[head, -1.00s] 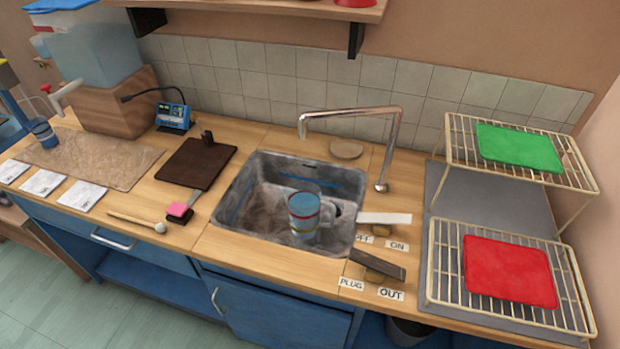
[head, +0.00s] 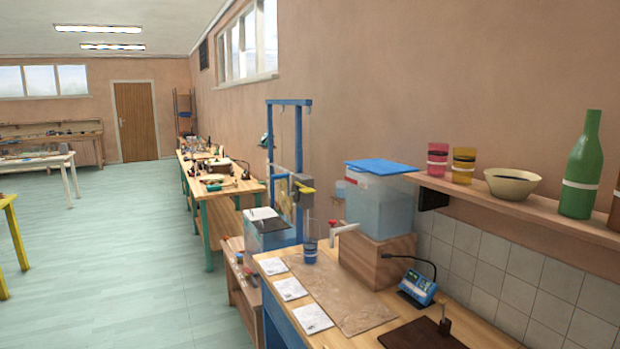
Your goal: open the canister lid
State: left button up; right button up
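I cannot make out a canister with a lid for certain in the head view. A large translucent water container (head: 383,207) with a blue lid (head: 381,167) stands on a wooden block (head: 378,259) on the counter. Its blue lid lies on top. A red-handled tap (head: 343,229) sticks out at its lower left. A blue cup (head: 310,250) stands on the counter to the left of the block. Neither of my grippers shows in the view.
A shelf (head: 540,217) on the right wall holds cups (head: 463,165), a bowl (head: 513,183) and a green bottle (head: 582,167). A blue frame (head: 270,165) rises behind the counter's far end. Green-legged benches (head: 208,205) stand along the wall. The floor (head: 110,250) at left is open.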

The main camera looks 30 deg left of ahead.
aim_at(380, 167)
jog(key=u, duration=0.85)
jog(key=i+j+z, duration=0.15)
